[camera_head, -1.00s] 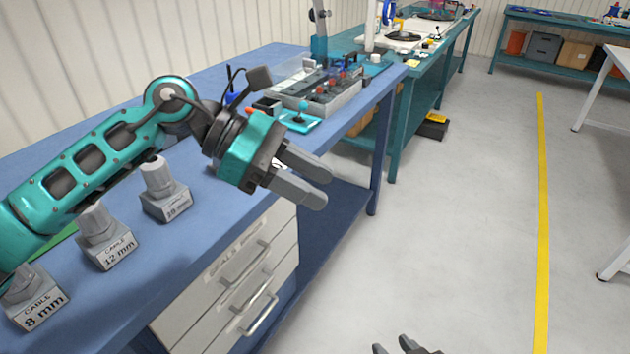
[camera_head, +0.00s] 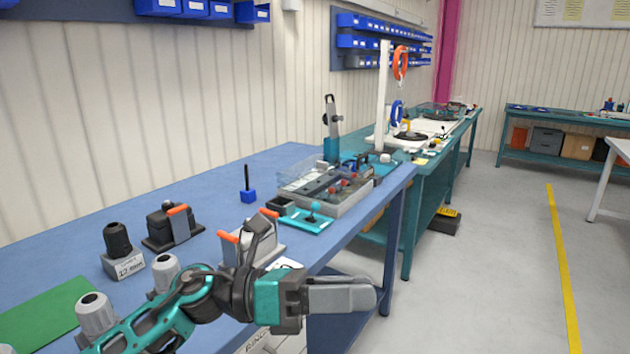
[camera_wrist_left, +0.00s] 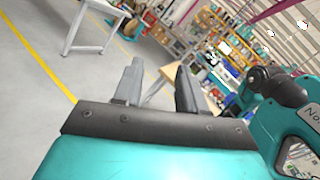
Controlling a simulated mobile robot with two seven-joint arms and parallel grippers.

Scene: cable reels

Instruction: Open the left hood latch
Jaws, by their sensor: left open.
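A grey connector hood (camera_head: 262,240) with orange latch levers (camera_head: 228,237) stands on the blue bench, just behind my left wrist. A darker unit (camera_head: 160,228) with one orange lever (camera_head: 177,210) stands further left. I cannot tell for sure which lever is the left hood latch. My left gripper (camera_head: 372,292) is in front of the bench's edge, right of the hood and apart from it. In the left wrist view the gripper (camera_wrist_left: 158,84) is open and empty, with the floor and far tables beyond. My left forearm and wrist hide part of the bench front.
Cable blocks (camera_head: 122,252) and a green mat (camera_head: 45,315) lie at the left of the bench (camera_head: 215,190). A clear-sided box (camera_head: 350,200) and a teal joystick plate (camera_head: 308,221) stand behind the gripper. The floor to the right is free.

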